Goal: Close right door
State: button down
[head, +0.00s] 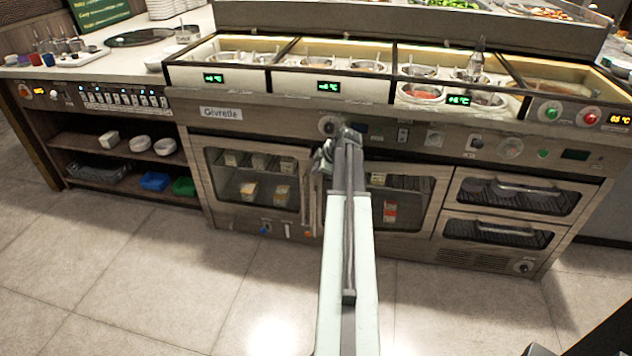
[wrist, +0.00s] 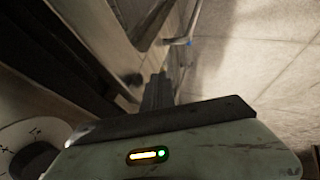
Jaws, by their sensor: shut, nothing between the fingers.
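In the wrist view the dark fingers (wrist: 160,90) are together and empty. I cannot tell whether they touch anything.
Two glass-fronted drawers (head: 510,192) sit to the right of the right door. Open shelves (head: 120,160) with bowls and bins are at the left. Sauce wells (head: 420,92) line the counter above. The tiled floor (head: 200,290) in front is clear.

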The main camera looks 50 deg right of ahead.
jog(key=shift+w+d, duration=0.65)
jog(key=shift+d, duration=0.25)
jog(key=shift+s, duration=0.1)
jog(key=s+a+r+p, duration=0.5)
jog(key=s+r+p, duration=0.2)
jog(key=r+p, duration=0.1)
jog(key=shift+s+a, duration=0.2)
jog(key=shift+a, duration=0.2)
